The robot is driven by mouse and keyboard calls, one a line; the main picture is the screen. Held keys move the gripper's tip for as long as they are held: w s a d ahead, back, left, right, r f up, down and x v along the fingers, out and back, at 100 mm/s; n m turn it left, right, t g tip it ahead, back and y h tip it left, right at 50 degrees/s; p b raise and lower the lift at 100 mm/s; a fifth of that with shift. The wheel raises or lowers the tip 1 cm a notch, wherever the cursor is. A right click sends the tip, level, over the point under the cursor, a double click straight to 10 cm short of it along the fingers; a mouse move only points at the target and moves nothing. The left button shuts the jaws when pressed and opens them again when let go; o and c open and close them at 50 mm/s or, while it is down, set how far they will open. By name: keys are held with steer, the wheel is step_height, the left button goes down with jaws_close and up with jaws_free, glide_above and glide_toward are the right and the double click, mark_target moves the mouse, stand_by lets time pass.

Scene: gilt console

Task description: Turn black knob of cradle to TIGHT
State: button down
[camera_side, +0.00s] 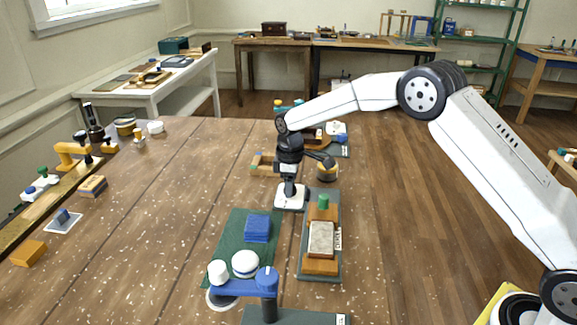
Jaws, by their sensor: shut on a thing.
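My gripper (289,184) points straight down near the middle of the table, over a small white block-like piece (291,201). It is shut on a small dark part there; its fingers hide most of it, and I cannot read any mark such as TIGHT. Close on the right stands a grey-based holder (306,262) with orange ends, a pale block between them, a green knob (323,201) at its far end and a label on its right side. I cannot tell for sure which piece is the cradle. No separate black knob shows clearly.
A green mat (228,232) with a blue block (257,228) lies nearer the camera. A blue fixture (236,287) with white round tops stands in front. Behind my gripper are several small fixtures. The table's left middle (165,225) is clear.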

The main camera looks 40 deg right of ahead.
steer(key=m, duration=0.4)
steer(key=shift+m, duration=0.3)
steer(key=m, duration=0.4)
steer(key=shift+m, duration=0.3)
steer(key=m, duration=0.4)
steer(key=shift+m, duration=2.2)
steer(key=shift+c, duration=1.1)
jaws_free()
